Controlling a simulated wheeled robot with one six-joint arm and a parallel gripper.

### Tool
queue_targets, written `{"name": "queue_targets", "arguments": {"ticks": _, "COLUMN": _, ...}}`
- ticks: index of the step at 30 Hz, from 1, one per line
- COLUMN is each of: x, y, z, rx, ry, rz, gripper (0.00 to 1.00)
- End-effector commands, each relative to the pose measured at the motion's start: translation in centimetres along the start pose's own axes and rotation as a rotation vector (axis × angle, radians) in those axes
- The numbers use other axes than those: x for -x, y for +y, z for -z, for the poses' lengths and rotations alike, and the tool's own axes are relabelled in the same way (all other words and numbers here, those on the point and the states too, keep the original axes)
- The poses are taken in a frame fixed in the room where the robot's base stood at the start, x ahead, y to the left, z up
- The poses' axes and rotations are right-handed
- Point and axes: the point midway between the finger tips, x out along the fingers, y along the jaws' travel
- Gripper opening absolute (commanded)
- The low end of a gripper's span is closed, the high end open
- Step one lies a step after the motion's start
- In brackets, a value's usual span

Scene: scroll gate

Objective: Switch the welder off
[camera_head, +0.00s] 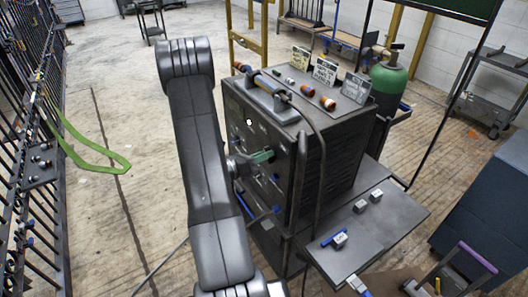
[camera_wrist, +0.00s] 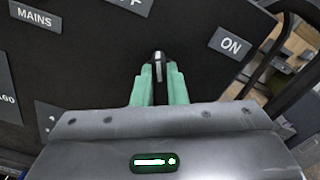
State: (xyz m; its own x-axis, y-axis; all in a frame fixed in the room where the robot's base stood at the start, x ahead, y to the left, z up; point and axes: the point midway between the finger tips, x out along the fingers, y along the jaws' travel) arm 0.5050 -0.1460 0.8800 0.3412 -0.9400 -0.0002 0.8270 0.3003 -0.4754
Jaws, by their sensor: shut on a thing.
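The welder (camera_head: 330,165) is a dark, boxy cabinet in the middle of the head view, its front panel facing left. In the wrist view the dark panel (camera_wrist: 90,75) fills most of the picture, with a MAINS label (camera_wrist: 35,16), an ON label (camera_wrist: 231,45) at the right and a cut-off label ending in F (camera_wrist: 131,4) at the top. My gripper (camera_head: 264,156) is at this panel. In the wrist view its green fingers (camera_wrist: 159,78) are shut on a dark switch lever (camera_wrist: 158,60) with a pale stripe. The lever stands between the two labels; its base is hidden.
A side shelf (camera_head: 390,222) with small blocks juts out at the lower right. A green-topped gas cylinder (camera_head: 388,82) stands behind. Barred gates (camera_head: 30,150) line the left; open floor (camera_head: 110,90) lies between.

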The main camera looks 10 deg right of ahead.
Motion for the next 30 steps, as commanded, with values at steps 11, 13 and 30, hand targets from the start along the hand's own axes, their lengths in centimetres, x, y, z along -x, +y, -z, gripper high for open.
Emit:
{"name": "queue_targets", "arguments": {"ticks": 11, "x": 0.01, "y": 0.10, "z": -0.10, "rx": 0.181, "ry": -0.001, "rz": 0.000, "gripper": 0.00}}
{"name": "queue_targets", "arguments": {"ticks": 13, "x": 0.01, "y": 0.12, "z": -0.08, "rx": 0.197, "ry": -0.001, "rz": 0.000, "gripper": 0.00}}
{"name": "queue_targets", "arguments": {"ticks": 30, "x": 0.01, "y": 0.17, "z": -0.02, "rx": 0.219, "ry": -0.001, "rz": -0.001, "gripper": 0.18}}
